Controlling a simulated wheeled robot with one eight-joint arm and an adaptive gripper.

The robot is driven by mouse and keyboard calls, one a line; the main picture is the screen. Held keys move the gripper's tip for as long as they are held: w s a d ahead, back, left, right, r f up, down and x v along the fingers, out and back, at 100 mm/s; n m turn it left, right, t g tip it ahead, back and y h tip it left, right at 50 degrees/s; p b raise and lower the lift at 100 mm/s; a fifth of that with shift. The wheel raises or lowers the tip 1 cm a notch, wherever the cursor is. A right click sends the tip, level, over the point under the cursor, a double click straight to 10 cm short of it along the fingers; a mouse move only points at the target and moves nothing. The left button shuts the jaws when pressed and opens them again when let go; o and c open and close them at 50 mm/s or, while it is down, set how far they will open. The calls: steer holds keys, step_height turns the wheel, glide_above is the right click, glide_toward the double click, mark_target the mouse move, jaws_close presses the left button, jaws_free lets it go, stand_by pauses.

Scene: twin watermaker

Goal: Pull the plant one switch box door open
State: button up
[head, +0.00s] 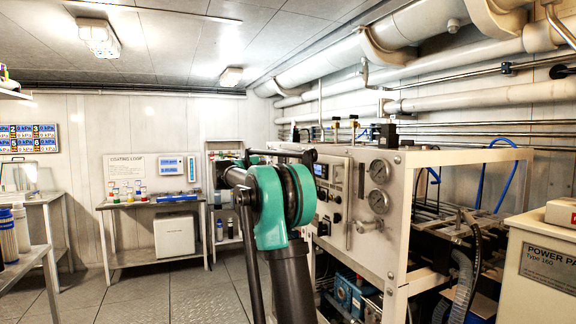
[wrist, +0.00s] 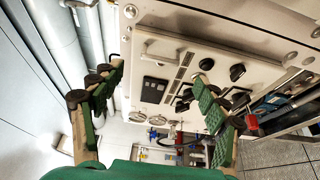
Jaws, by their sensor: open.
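The white control panel (head: 338,206) stands right of centre in the head view, with dark knobs and a small display. My teal arm joint hides part of its left side. In the wrist view, the panel (wrist: 205,58) fills the upper middle, with black knobs, a black switch block (wrist: 154,90) and a slim bar (wrist: 182,66). I cannot tell which part is the switch box door, or whether it is open. My gripper (wrist: 158,80) is open, its green-padded fingers spread either side of the view in front of the panel.
Two round gauges (head: 379,187) sit on the rack front beside the panel. A power pack (head: 541,268) stands at the far right. A bench (head: 152,259) with small bottles is against the back wall, and another bench (head: 35,256) is at the left. The floor (head: 175,306) between them is clear.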

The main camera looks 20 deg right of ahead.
steer(key=x, duration=0.7)
steer(key=shift+w+d, duration=0.15)
steer(key=shift+d, duration=0.15)
steer(key=c, duration=1.7)
